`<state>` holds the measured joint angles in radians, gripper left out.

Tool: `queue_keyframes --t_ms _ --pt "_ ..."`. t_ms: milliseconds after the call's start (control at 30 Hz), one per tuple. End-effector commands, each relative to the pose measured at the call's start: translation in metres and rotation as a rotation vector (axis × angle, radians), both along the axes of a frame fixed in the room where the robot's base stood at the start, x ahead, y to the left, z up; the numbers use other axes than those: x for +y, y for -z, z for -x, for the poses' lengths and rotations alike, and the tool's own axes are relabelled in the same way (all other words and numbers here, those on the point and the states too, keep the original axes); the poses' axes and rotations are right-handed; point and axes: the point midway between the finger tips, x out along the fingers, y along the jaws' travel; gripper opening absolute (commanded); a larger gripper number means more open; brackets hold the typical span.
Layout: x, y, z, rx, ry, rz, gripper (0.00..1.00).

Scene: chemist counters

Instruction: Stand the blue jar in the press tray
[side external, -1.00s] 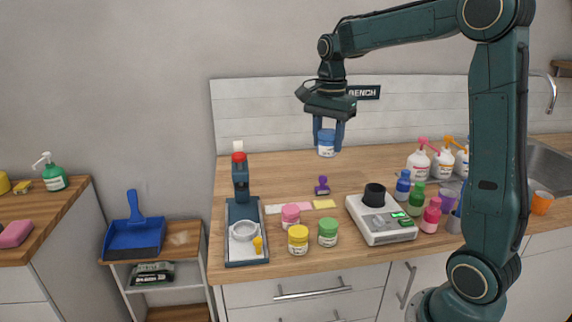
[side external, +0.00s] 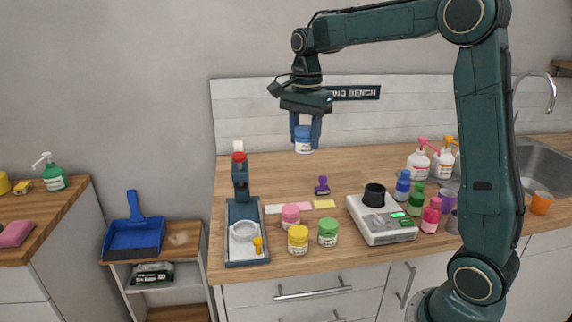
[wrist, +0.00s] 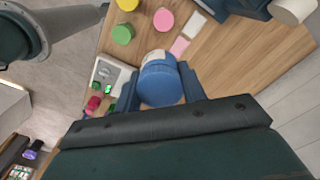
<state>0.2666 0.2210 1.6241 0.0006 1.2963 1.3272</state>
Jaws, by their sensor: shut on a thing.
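The blue jar (side external: 303,140) has a blue lid and a pale label. My gripper (side external: 305,130) is shut on it and holds it upright, well above the back of the wooden counter. In the wrist view the blue jar (wrist: 160,82) sits between the two fingers of my gripper (wrist: 158,90). The press tray (side external: 246,257) is the dark blue tray at the counter's front left, below and left of my gripper in the side view. It has a pale inner floor with a white ring and a small yellow piece on it.
The press column (side external: 240,180) with a red top rises behind the tray. Pink (side external: 290,215), yellow (side external: 298,239) and green (side external: 328,232) jars stand right of the tray. A scale (side external: 385,222) with a black cup and several bottles stand further right.

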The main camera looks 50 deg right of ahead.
Motion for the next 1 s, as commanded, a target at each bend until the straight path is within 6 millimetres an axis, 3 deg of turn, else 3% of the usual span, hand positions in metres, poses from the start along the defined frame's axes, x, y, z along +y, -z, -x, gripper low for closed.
queue_keyframes --t_ms 200,500,700,1000 --pt "0.054 -0.010 -0.038 -0.001 -0.020 0.000 0.18" --pt "0.122 -0.021 -0.068 0.000 -0.028 0.000 0.18" --pt "0.141 -0.024 -0.074 0.000 -0.028 0.000 0.18" --pt "0.142 -0.019 -0.074 0.001 -0.027 0.000 0.18"
